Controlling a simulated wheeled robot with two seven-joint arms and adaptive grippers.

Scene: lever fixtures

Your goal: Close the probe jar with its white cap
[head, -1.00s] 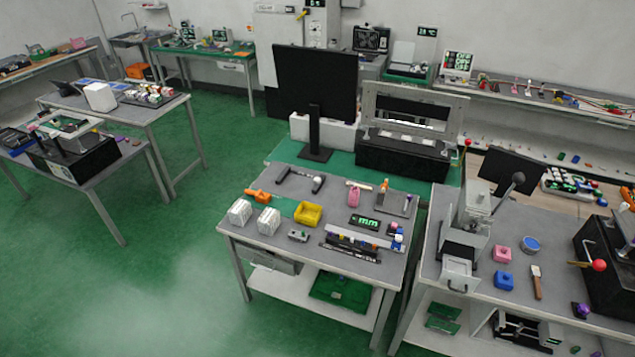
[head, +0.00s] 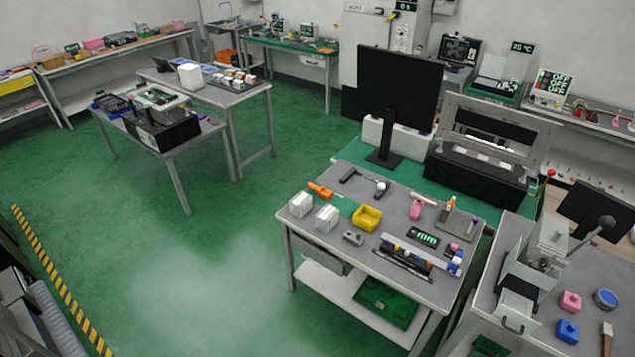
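Neither gripper is in the head view. I cannot make out a probe jar or a white cap for certain at this distance. A rack of small white, red and yellow items (head: 235,79) stands on a grey table at the left back; they are too small to tell apart. Small blue and white pieces (head: 455,264) sit at the right end of the middle bench, also too small to identify. A round blue-topped piece (head: 606,298) lies on the right bench.
A lever press (head: 545,250) stands on the right bench. Green floor (head: 200,260) is open at the left, with a yellow-black stripe (head: 55,280).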

